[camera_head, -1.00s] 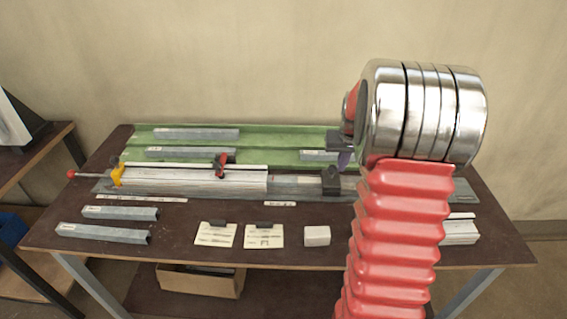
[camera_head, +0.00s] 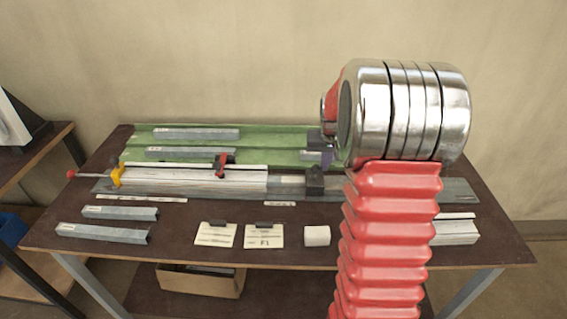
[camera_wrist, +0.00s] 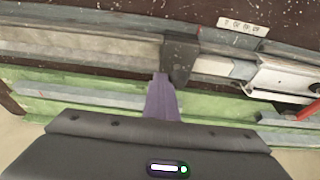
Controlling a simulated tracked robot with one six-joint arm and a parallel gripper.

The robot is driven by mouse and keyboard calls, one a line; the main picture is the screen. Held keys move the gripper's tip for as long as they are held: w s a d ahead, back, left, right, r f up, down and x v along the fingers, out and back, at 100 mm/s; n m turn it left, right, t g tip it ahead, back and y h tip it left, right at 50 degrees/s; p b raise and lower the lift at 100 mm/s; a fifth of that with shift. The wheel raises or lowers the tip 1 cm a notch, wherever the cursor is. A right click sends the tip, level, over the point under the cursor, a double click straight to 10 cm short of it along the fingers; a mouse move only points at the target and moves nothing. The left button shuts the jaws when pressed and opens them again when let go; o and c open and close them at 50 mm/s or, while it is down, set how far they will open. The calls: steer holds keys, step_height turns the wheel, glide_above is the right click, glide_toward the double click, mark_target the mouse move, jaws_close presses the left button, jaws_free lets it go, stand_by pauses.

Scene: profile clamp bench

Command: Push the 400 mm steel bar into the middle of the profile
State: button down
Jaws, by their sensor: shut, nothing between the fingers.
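The pale profile (camera_head: 210,180) lies along the grey bed, held by a yellow clamp at its left end and a red-handled clamp (camera_head: 221,165) near its middle. The steel bar (camera_head: 287,181) shows as a short grey length between the profile's right end and a black block (camera_head: 314,180); the rest is hidden. In the wrist view, the bar (camera_wrist: 224,68) lies between the black block (camera_wrist: 180,60) and the profile (camera_wrist: 285,78). My gripper (camera_wrist: 162,98) is shut and empty, its purple fingers at the block; whether they touch it I cannot tell.
Several grey bars lie on the green tray (camera_head: 270,140) behind the bed and at the table's front left. Two paper cards (camera_head: 265,236) and a white block (camera_head: 317,235) lie in front. The bed right of the black block is clear.

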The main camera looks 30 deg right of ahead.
glide_above(298, 179)
steer(key=shift+a, duration=0.2)
stand_by(1.2)
steer(key=shift+w+a, duration=0.35)
steer(key=shift+a, duration=0.15)
stand_by(0.9)
steer(key=shift+d, duration=0.1)
steer(key=shift+s+d, duration=0.4)
steer(key=shift+d, duration=0.2)
steer(key=shift+r, duration=0.1)
step_height(298, 179, up, 7)
stand_by(0.9)
stand_by(0.5)
